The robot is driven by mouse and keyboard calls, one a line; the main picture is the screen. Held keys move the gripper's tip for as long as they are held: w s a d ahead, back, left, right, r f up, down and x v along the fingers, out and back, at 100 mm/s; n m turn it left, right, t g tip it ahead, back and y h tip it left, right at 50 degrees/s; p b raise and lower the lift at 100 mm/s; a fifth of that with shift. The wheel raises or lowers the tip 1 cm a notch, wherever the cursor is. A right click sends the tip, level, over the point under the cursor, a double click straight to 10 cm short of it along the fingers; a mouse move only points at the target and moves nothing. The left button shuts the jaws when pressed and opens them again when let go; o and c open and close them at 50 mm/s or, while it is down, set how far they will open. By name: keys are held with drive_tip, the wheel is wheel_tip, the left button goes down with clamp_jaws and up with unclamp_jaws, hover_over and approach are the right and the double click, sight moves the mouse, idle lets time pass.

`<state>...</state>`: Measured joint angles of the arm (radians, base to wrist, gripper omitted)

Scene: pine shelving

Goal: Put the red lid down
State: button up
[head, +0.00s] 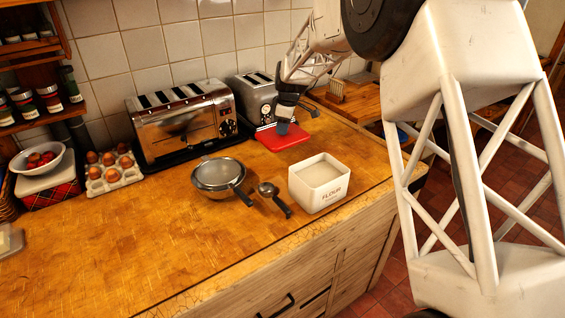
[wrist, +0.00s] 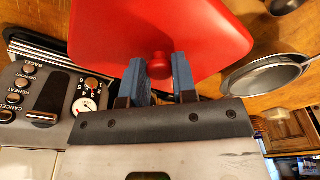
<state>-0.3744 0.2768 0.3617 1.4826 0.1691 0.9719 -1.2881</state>
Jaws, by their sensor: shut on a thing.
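The red lid (head: 277,140) is a flat square-looking plate with a round knob, over the counter in front of the grey toaster. It also fills the top of the wrist view (wrist: 205,25). My gripper (head: 283,126) points down at it. In the wrist view my gripper's blue fingers (wrist: 161,70) are shut on the lid's red knob. The lid looks about level and low. I cannot tell whether its underside touches the counter. The white flour canister (head: 319,187) stands open, without a lid, near the counter's front edge.
A sieve (head: 218,174) and a metal scoop (head: 268,190) lie left of the canister. A chrome toaster (head: 183,120) and a grey toaster (head: 257,97) stand along the tiled wall. Eggs (head: 112,168) sit further left. The front left counter (head: 110,235) is clear.

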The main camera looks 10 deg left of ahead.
drive_tip(key=shift+f, duration=2.5)
drive_tip(key=shift+f, duration=2.5)
drive_tip(key=shift+f, duration=0.15)
drive_tip(key=o, duration=0.9)
drive_tip(key=r, duration=0.4)
drive_tip(key=d+r, duration=0.1)
drive_tip(key=r, duration=0.7)
drive_tip(key=shift+d+r, duration=0.1)
drive_tip(key=shift+d, duration=0.3)
